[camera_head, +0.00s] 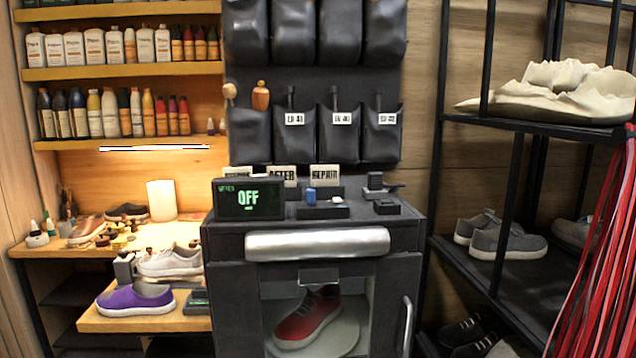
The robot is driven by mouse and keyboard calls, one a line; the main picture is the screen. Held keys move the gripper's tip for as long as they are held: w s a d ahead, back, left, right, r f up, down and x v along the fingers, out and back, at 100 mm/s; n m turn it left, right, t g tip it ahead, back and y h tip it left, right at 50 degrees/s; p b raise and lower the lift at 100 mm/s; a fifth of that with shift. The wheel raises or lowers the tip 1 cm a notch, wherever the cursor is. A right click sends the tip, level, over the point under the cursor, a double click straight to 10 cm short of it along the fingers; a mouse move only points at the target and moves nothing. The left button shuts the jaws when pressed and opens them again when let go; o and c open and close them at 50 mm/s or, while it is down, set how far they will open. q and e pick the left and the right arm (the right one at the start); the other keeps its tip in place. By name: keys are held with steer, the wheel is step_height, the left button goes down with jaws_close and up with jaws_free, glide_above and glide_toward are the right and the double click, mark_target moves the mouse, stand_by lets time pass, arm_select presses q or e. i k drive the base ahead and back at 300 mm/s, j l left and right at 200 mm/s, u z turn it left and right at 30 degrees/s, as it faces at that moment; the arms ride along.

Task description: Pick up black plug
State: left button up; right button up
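Several small black items lie on top of the dark cabinet (312,228) in the middle of the view. A small black block (386,207) lies near its front right corner, and a larger black piece with an arm-like part (377,186) stands just behind it. A flat black holder (323,212) with a blue and white item on it lies to their left. They are too small for me to tell for certain which one is the black plug. Neither of my grippers is in view.
A red shoe (307,318) sits inside the cabinet. A wooden bench with a purple shoe (136,299) is at left. A black rack (500,262) with grey shoes and red laces (600,255) hanging stands right.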

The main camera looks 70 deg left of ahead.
mark_target(375, 179)
steer(key=u, duration=1.9)
